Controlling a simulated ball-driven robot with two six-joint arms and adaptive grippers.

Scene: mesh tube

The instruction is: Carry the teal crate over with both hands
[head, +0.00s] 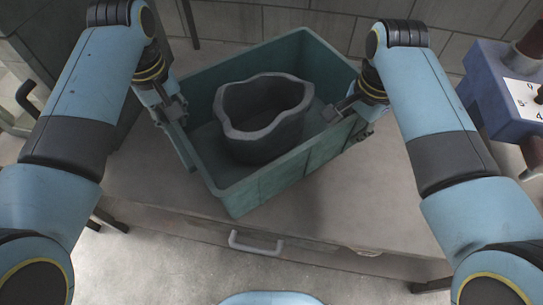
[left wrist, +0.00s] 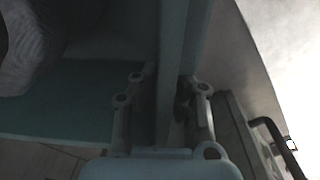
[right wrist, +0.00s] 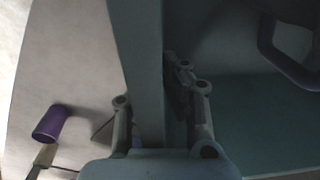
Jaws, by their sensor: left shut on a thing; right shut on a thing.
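The teal crate (head: 262,190) is an open box, turned at an angle over the table, with a dark grey, wavy-rimmed pot (head: 265,140) standing inside it. I cannot tell whether its base touches the table. My left gripper (head: 176,108) is shut on the crate's left wall; in the left wrist view the wall (left wrist: 172,60) runs between the fingers. My right gripper (head: 347,108) is shut on the right wall, and the right wrist view shows that wall (right wrist: 148,70) between the fingers. Fingertips are partly hidden by the walls.
The brown-grey table (head: 340,205) has bare room in front and to the right of the crate, with a drawer handle (head: 256,243) on its front. A blue box (head: 487,85) stands at far right. A purple cup (right wrist: 50,123) lies outside the crate. A tiled wall is behind.

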